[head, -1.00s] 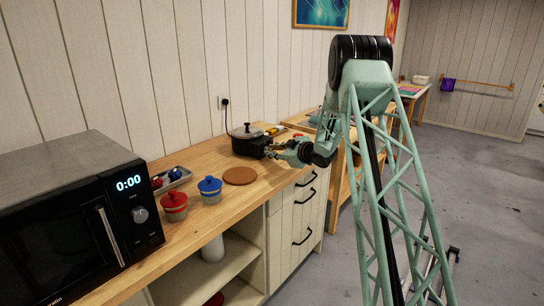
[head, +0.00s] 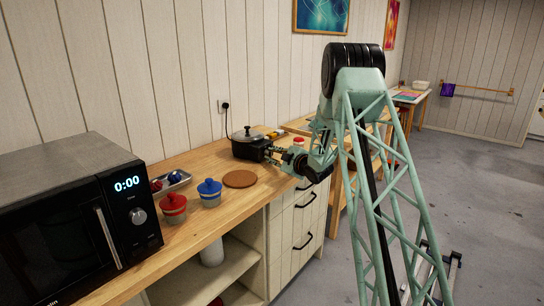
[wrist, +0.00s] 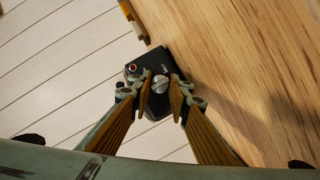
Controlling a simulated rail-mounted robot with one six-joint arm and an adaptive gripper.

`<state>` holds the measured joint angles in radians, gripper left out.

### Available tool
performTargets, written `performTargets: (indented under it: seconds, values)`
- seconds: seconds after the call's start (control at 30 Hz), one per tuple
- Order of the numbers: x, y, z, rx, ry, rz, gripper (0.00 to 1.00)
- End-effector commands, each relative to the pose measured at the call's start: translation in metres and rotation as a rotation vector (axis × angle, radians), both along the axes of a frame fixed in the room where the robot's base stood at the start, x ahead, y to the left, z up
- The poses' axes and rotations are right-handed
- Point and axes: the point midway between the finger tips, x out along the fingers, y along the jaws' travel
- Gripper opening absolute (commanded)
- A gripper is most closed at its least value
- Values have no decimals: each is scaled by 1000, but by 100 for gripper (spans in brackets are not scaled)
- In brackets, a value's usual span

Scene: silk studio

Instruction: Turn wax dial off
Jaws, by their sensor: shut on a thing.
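The black wax pot (head: 246,150) with a lid stands at the back of the wooden counter. In the wrist view the black housing (wrist: 148,58) shows from close up, with a small red light or ring (wrist: 132,68) on it. The grey wax dial (wrist: 160,84) sits on that face, between my fingertips. My gripper (wrist: 160,87) is shut on the dial, one finger on each side. In the head view my gripper (head: 271,153) is at the front right of the pot, and the dial cannot be made out there.
A brown round mat (head: 239,179), a blue lidded jar (head: 209,193), a red lidded jar (head: 173,208) and a metal tray (head: 181,180) stand on the counter. A microwave (head: 75,225) is at left. A plug (head: 225,105) is in the wall. Open floor (head: 470,180) lies at right.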

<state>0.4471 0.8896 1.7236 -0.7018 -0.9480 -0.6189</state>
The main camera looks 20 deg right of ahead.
Motion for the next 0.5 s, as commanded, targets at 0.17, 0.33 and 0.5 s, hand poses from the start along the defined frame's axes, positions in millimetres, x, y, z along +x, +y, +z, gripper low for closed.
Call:
performTargets:
  seconds: [0.17,0.33,0.5]
  values:
    - [0,0,0,-12,-6,0,7]
    - [0,0,0,-13,-6,0,7]
    - [0,0,0,-12,-6,0,19]
